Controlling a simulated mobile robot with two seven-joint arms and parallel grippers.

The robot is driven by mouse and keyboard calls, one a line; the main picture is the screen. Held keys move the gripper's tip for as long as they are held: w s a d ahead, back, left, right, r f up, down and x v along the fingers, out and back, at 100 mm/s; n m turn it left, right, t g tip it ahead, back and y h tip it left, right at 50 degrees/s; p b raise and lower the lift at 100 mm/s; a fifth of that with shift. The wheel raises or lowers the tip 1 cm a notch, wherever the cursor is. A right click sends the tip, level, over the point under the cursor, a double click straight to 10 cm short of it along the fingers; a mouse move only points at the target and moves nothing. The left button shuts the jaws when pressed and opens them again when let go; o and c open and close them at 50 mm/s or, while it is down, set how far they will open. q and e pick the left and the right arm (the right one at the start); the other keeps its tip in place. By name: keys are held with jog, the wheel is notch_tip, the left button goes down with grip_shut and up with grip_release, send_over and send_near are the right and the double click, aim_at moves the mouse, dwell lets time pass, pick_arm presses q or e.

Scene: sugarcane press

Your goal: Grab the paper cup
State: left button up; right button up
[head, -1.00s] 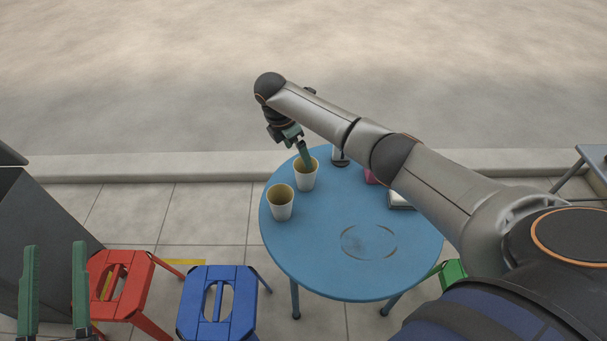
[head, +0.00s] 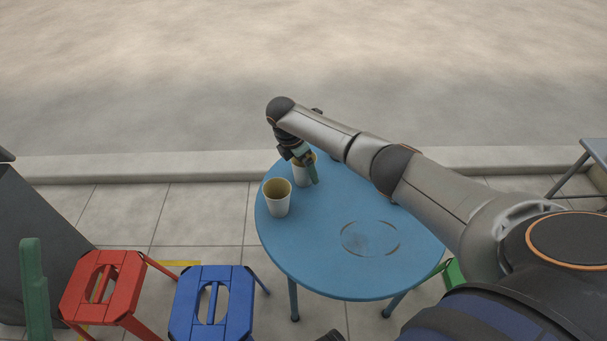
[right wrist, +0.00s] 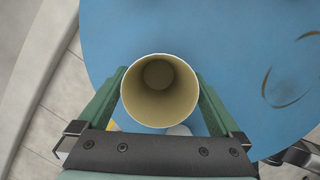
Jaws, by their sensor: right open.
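Two pale paper cups with tan insides stand upright on the round blue table (head: 330,265). The far cup (head: 300,180) is partly hidden by my right gripper (head: 306,168). The near cup (head: 277,199) stands clear in front of it. In the right wrist view, one cup (right wrist: 160,92) sits mouth-up between the two green fingers of my open right gripper (right wrist: 160,78), one finger on each side. I cannot tell whether they touch it. One green finger of my left gripper (head: 35,290) shows at the lower left, away from the table; its opening is unclear.
A red stool (head: 103,285) and a blue stool (head: 212,305) stand left of the table. A green stool (head: 453,275) is partly hidden at its right. A grey curb (head: 150,167) runs behind. The table's front is clear.

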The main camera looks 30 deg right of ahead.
jog(key=shift+f, duration=0.35)
jog(key=shift+r, duration=0.1)
jog(key=c, duration=1.1)
